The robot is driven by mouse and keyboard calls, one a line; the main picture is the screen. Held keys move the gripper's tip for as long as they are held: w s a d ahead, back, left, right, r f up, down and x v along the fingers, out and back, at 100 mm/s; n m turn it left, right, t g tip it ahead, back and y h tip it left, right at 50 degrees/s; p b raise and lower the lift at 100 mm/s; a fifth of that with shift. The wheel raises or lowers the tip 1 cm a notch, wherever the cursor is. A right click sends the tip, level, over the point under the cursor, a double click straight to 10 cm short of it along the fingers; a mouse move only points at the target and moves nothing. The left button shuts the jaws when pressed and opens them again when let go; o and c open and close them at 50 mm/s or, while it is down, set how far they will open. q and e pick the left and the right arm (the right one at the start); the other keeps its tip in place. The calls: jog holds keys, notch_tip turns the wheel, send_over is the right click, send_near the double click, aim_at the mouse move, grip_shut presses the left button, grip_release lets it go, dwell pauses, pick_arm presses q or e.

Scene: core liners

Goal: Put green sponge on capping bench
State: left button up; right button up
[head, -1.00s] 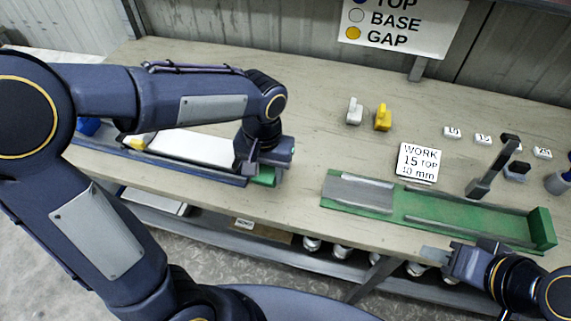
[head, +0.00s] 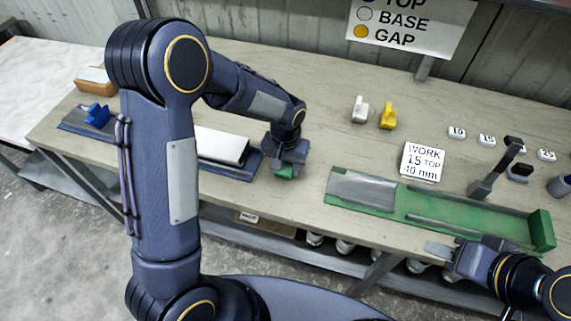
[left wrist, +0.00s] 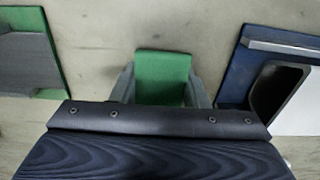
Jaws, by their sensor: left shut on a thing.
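The green sponge (head: 284,170) is a small green block between the fingers of my left gripper (head: 286,174). The left wrist view also shows the sponge (left wrist: 162,76) with a grey finger on each side of it, so the gripper is shut on it. It is over the wooden capping bench (head: 300,205), between the blue tray and the green tray; I cannot tell whether it touches the bench. My right gripper (head: 440,250) is at the bench's front edge beside the green tray; its fingertips are too small to read.
The blue tray (head: 248,170) holds a white core liner (head: 222,146). The green tray (head: 460,218) is at the right, with a work card (head: 423,161) behind it. White (head: 359,110) and yellow (head: 388,115) pieces stand farther back. Bare bench lies between the trays.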

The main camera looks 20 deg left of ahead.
pick_arm(q)
jog(key=shift+f, duration=0.1)
jog(key=o, duration=0.4)
jog(key=shift+f, duration=0.1)
jog(key=o, duration=0.5)
